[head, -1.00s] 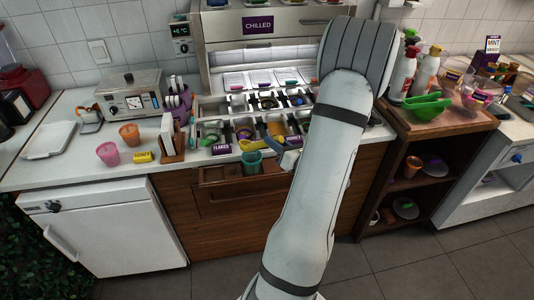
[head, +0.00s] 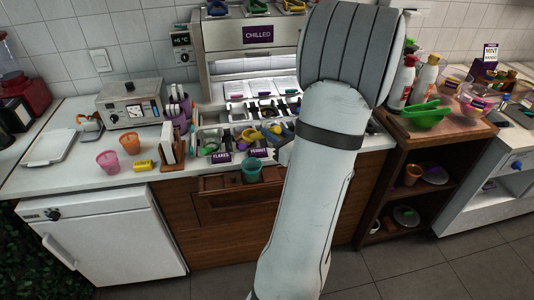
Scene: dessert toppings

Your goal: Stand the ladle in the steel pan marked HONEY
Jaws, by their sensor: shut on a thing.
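My gripper (head: 284,133), with blue-grey fingers, shows just left of my forearm over the front of the topping wells. It is shut on a yellow ladle (head: 270,136), seen small and partly hidden. The ladle is above the wells; I cannot tell whether it touches one. Steel pans (head: 236,133) with toppings sit in the counter under the CHILLED unit. The front labels read FLAKES (head: 221,157) and a second word too small to read surely. No HONEY label is legible; my arm hides the right-hand wells.
A teal cup (head: 252,169) sits at the counter's front edge, below the wells. Left are a napkin holder (head: 172,152), a yellow box (head: 144,166) and pink (head: 108,161) and orange (head: 130,138) cups. A green bowl (head: 427,114) and bottles stand right.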

